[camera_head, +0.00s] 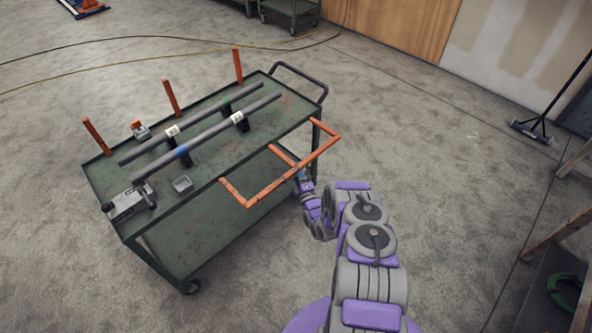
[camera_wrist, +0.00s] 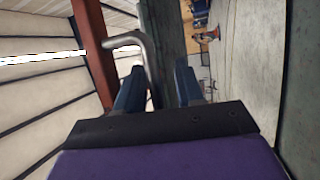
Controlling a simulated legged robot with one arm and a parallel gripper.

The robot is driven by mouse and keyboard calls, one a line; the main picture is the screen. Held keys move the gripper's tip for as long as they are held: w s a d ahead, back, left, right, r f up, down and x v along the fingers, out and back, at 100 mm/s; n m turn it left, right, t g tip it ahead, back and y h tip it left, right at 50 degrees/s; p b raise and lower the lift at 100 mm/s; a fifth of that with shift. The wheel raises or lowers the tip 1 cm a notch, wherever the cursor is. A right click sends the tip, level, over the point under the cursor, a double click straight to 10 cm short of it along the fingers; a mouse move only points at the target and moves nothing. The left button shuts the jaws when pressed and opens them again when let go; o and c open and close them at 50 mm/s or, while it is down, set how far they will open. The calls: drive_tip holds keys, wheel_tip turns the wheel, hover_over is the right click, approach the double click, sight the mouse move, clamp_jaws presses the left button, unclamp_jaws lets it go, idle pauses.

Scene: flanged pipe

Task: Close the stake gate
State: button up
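The stake gate (camera_head: 262,194) is an orange frame with a long outer bar and three short bars. It sticks out, swung open, from the near right long side of the green cart (camera_head: 105,190). My gripper (camera_head: 301,178) is just below the outer bar near its middle, partly hidden by my arm; I cannot tell if they touch. A red-orange bar of the gate (camera_wrist: 95,45) passes left of the fingers.
Two grey pipes (camera_head: 215,132), a vise (camera_head: 128,203) and a small metal cup (camera_head: 182,184) are on the cart top. Upright orange stakes (camera_head: 171,98) line the far side. The cart's bent handle (camera_head: 300,80) is at the back.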

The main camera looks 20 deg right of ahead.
drive_tip(key=shift+a+r, duration=0.15)
drive_tip(key=shift+a, duration=0.65)
drive_tip(key=shift+c, duration=0.3)
drive_tip(key=shift+a, duration=0.3)
drive_tip(key=shift+c, duration=0.8)
drive_tip(key=shift+r, duration=0.1)
drive_tip(key=c, duration=0.3)
drive_tip(key=shift+d, duration=0.3)
drive_tip(key=shift+c, duration=0.7)
drive_tip(key=shift+d, duration=0.4)
clamp_jaws()
drive_tip(key=shift+a, duration=0.2)
